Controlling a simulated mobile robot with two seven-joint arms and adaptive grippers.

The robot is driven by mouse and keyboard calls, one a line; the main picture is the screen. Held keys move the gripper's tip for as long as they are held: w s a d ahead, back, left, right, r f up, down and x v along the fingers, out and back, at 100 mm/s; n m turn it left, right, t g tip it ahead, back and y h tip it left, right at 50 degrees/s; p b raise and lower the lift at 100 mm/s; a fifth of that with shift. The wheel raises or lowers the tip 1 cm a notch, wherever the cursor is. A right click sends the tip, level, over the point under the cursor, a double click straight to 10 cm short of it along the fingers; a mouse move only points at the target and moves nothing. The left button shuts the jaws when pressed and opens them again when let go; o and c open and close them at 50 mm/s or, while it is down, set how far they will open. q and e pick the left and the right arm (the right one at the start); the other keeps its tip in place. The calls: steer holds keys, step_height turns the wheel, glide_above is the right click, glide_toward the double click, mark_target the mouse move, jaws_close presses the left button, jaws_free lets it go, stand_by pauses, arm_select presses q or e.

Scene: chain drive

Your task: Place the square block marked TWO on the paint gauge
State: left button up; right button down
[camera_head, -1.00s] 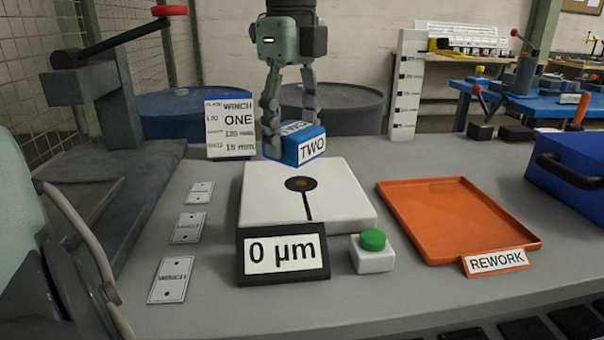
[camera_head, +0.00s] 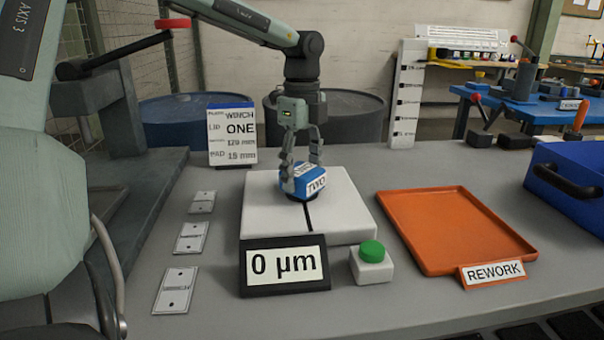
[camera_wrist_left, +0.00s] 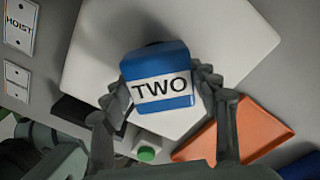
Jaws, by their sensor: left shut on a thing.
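My left gripper (camera_head: 300,178) is shut on the block from above. In the left wrist view the block (camera_wrist_left: 160,80) sits between both fingers, its TWO label facing the camera. The gauge display (camera_head: 284,265) reads 0 µm. My right gripper is not in view.
A green button on a white box (camera_head: 372,262) stands front right of the plate. An orange REWORK tray (camera_head: 450,230) lies to the right, a blue bin (camera_head: 570,180) beyond it. Tags (camera_head: 190,238) lie left. The WINCH ONE card (camera_head: 232,135) stands behind.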

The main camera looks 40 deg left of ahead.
mark_target(302, 169)
arm_select(q)
steer(key=shift+f, duration=0.45)
steer(key=shift+f, duration=0.1)
steer(key=o, duration=1.5)
step_height(302, 169, up, 12)
steer(key=shift+r, duration=0.1)
